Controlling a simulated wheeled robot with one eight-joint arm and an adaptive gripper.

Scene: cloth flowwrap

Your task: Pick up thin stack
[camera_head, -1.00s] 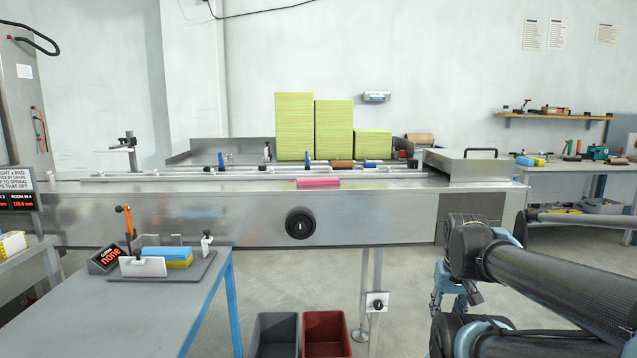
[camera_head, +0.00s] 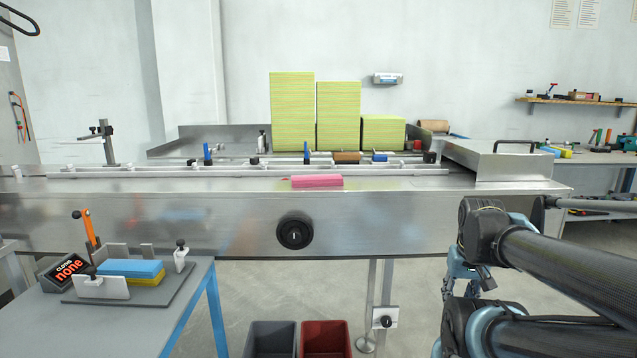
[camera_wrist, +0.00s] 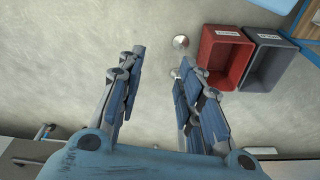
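Three green-and-yellow striped stacks stand side by side at the back of the steel machine: a tall one (camera_head: 292,112), a middle one (camera_head: 338,116) and a short one (camera_head: 383,133). A low blue-and-yellow stack (camera_head: 130,271) lies in a small grey fixture (camera_head: 185,287) on the left table. A flat pink stack (camera_head: 317,181) lies on the machine's front edge. I cannot tell by name which is the thin stack. My gripper (camera_wrist: 158,68) is open and empty, its fingers apart above bare floor. In the head view it hangs low at right, away from all stacks.
The steel machine (camera_head: 180,218) spans the view, with rails and small clamps on top and a steel cover (camera_head: 497,165) at right. A grey bin (camera_head: 270,340) and a red bin (camera_head: 326,340) stand on the floor below. The left table (camera_head: 110,325) has clear space in front.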

